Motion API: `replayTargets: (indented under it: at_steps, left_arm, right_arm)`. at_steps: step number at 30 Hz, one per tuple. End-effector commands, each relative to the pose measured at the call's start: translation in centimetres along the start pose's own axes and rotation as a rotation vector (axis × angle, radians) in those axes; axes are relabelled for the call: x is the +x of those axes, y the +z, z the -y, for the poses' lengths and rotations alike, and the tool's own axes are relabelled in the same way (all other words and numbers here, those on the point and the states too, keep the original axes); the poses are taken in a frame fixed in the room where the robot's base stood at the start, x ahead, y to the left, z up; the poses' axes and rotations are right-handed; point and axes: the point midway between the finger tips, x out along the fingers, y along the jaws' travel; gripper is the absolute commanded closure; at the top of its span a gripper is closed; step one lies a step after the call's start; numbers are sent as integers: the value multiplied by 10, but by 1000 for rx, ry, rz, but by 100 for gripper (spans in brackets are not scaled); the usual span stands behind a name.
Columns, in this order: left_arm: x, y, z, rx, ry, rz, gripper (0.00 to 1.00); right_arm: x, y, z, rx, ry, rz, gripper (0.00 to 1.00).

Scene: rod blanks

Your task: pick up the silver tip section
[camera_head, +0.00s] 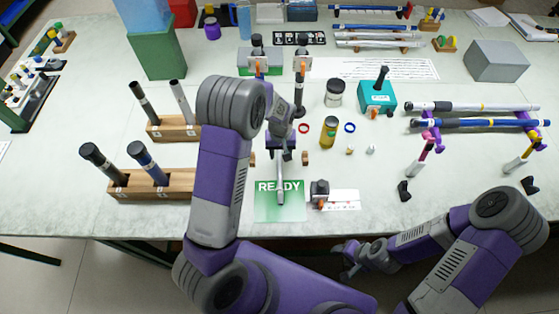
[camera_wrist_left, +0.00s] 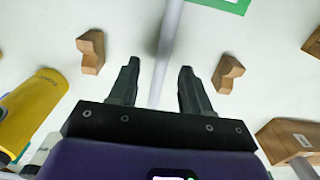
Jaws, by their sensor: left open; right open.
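A slim silver section (camera_head: 280,182) lies on the table with its near end on the green READY mat (camera_head: 295,208). My left gripper (camera_head: 281,156) is over its far part, pointing down. In the left wrist view the silver section (camera_wrist_left: 166,45) runs between the two open fingers of the left gripper (camera_wrist_left: 157,85), with a gap on each side. Its lower end is hidden by the gripper body. My right gripper (camera_head: 350,262) is open and empty near the table's front edge, right of the mat.
Small wooden rests (camera_wrist_left: 90,51) (camera_wrist_left: 228,73) stand on either side of the fingers. A yellow jar (camera_head: 329,132) stands to the right. Wooden holders (camera_head: 150,184) (camera_head: 172,128) with upright rods stand left. Rods lie on a purple-ended rack (camera_head: 432,130) at right.

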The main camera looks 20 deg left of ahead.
Motion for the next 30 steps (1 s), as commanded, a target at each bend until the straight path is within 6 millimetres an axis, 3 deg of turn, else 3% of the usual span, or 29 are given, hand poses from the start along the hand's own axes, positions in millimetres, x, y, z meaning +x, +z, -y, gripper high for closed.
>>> replayTargets:
  at_steps: [6, 14, 23, 30]
  left_arm:
    - [35, -3, 4, 0, -1, 4, 52]
    - [37, -4, 4, 0, 1, 1, 52]
    - [37, -4, 4, 0, 0, 1, 98]
    - [37, -4, 4, 0, 0, 1, 100]
  right_arm:
    - [6, 0, -2, 0, 0, 0, 48]
    - [6, 0, -2, 0, 0, 0, 48]
    - [6, 0, -2, 0, 0, 0, 48]
    - [6, 0, -2, 0, 0, 0, 48]
